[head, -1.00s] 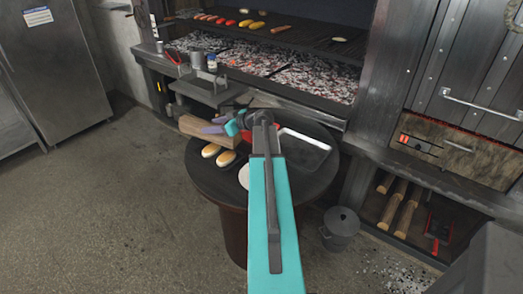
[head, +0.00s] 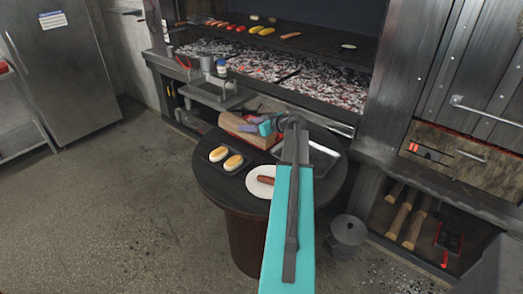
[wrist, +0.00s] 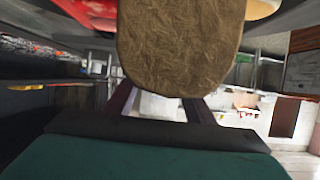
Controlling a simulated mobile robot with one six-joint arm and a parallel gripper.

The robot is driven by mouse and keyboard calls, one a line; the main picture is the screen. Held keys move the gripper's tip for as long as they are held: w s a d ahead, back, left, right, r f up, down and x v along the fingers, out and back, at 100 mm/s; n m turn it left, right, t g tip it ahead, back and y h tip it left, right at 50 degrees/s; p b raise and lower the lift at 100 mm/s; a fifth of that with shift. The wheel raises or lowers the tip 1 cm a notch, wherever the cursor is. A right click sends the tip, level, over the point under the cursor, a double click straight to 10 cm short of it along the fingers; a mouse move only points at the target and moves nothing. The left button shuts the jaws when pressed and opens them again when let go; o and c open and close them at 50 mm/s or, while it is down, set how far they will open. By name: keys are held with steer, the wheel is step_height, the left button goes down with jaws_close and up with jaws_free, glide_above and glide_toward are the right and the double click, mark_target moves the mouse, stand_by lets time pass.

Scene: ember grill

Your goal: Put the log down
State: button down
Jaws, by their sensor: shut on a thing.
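My gripper (head: 254,128) is shut on a log, with its purple fingers against it. The log (head: 231,121) is a pale brown block in the head view, at the back left rim of the round dark table. In the wrist view its brown, rough end (wrist: 180,50) fills the upper middle, between the fingers. I cannot tell whether the log touches the table (head: 222,188) or hangs just above it. Part of the log is hidden by the gripper.
Two buns (head: 232,162) on a dark tray, a white plate with a sausage (head: 264,180), and a metal tray (head: 322,158) occupy the table. Behind is the grill with glowing embers (head: 300,86). More logs (head: 400,220) lie in a lower right compartment. A lidded pot (head: 348,232) stands on the floor.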

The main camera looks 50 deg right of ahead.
mark_target(270, 144)
steer(key=shift+f+p, duration=0.4)
steer(key=shift+f, duration=2.5)
steer(key=shift+f, duration=0.15)
steer(key=shift+f+p, duration=0.3)
steer(key=shift+f, duration=1.4)
steer(key=c, duration=0.8)
jaws_free()
steer(key=shift+f, duration=0.1)
steer(key=shift+s, duration=0.2)
steer(key=b+v, duration=0.2)
steer(key=v, duration=0.9)
steer(key=shift+s+r, duration=0.25)
steer(key=shift+s, duration=0.05)
